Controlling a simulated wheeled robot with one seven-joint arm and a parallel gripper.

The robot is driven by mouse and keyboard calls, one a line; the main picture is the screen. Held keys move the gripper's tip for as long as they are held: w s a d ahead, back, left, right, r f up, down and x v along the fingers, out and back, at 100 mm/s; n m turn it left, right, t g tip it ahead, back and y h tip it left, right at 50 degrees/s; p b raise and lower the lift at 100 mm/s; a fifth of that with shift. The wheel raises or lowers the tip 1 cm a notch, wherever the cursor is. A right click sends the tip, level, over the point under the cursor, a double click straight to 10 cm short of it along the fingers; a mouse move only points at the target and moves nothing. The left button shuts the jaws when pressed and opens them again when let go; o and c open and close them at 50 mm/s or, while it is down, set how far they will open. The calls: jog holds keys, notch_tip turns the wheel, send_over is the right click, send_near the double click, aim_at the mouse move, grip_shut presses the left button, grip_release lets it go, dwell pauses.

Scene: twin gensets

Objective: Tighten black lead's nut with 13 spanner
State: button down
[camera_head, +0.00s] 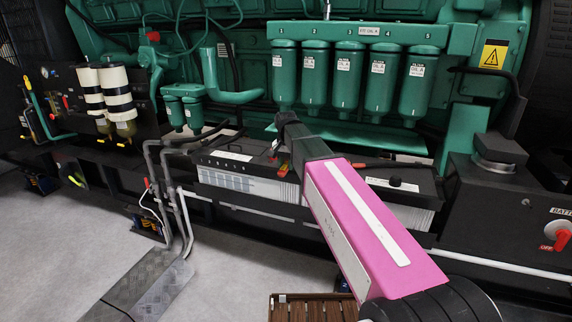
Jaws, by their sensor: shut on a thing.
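My arm reaches in from the lower right over the left battery (240,186), and its dark end lies above the back of that battery. My gripper's fingers cannot be made out behind my arm, so their state and anything between them are hidden. A small red and yellow piece shows beside my arm on the left battery. The right battery (408,212) is partly covered by my pink arm link. A black lead (385,164) runs across the back of the right battery, and a small black knob stands on its top. No nut or spanner can be picked out.
Several green filters (343,80) hang on the engine behind the batteries. Grey pipes (168,195) stand at the left. A red rotary switch (560,240) is on a dark box at the right. A brown slatted surface (305,307) lies below.

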jog(key=shift+s, duration=0.1)
jog(key=shift+f, duration=0.75)
dwell(0.7)
jog(key=c, duration=1.5)
grip_release()
jog(key=shift+c, duration=0.2)
grip_shut()
jog(key=shift+w+a+m, duration=0.25)
jog(key=shift+a+m, duration=0.2)
jog(key=shift+a, duration=0.05)
jog(key=shift+w+a+m, duration=0.2)
jog(key=shift+a+m, duration=0.25)
jog(key=shift+w+a+m, duration=0.55)
jog(key=shift+a+m, duration=0.35)
jog(key=shift+w, duration=0.1)
